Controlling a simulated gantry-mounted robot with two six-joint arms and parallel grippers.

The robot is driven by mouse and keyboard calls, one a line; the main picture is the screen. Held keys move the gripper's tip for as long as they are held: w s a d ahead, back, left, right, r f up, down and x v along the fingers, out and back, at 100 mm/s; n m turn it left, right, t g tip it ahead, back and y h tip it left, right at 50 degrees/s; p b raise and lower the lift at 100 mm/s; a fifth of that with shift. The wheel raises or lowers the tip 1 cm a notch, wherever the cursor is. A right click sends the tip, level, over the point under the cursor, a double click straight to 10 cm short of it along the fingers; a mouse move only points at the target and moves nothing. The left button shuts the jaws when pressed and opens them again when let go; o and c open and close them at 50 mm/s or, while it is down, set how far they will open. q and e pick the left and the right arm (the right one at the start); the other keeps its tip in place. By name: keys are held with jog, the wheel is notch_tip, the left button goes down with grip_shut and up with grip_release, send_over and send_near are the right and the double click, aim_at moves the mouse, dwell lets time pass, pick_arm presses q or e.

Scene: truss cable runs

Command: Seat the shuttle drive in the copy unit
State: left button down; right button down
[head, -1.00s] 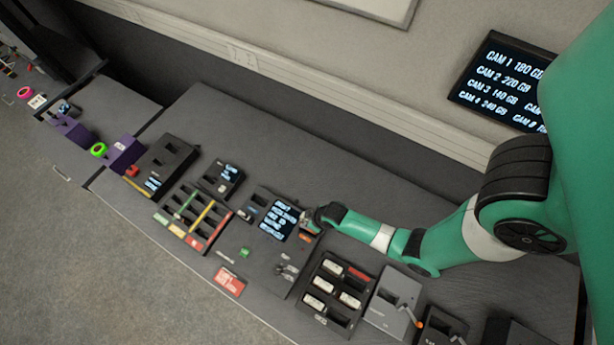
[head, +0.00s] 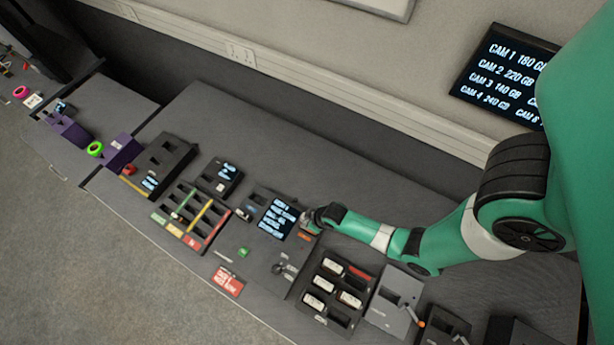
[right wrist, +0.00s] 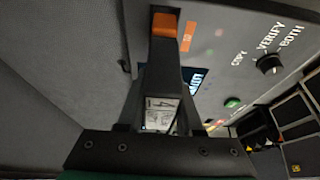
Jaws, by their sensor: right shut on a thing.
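The copy unit (head: 258,252) is a dark grey panel with a lit screen (head: 278,219), lying on the bench. In the right wrist view the copy unit (right wrist: 232,65) shows a knob marked COPY, VERIFY and BOTH, and a green button. My right gripper (head: 307,222) is at the unit's right edge, beside the screen. In the wrist view it is shut on the shuttle drive (right wrist: 166,70), a dark block with an orange end and a white label. The drive is close to the panel's edge; whether it touches or enters a slot I cannot tell. My left gripper is out of view.
A rack of white-labelled drives (head: 337,291) stands right of the unit. A tray with coloured strips (head: 191,216) and a small screen box (head: 222,177) stand left. A red card (head: 228,281) lies at the front edge. The bench behind is clear.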

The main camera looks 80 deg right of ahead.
jog(key=shift+f+b, duration=1.7)
jog(key=shift+f, duration=0.4)
dwell(1.9)
dwell(0.3)
jog(key=shift+c, duration=0.8)
grip_release()
notch_tip(320, 180, up, 8)
jog(key=p, duration=0.7)
jog(key=shift+f+p, duration=0.2)
jog(key=shift+p, duration=0.1)
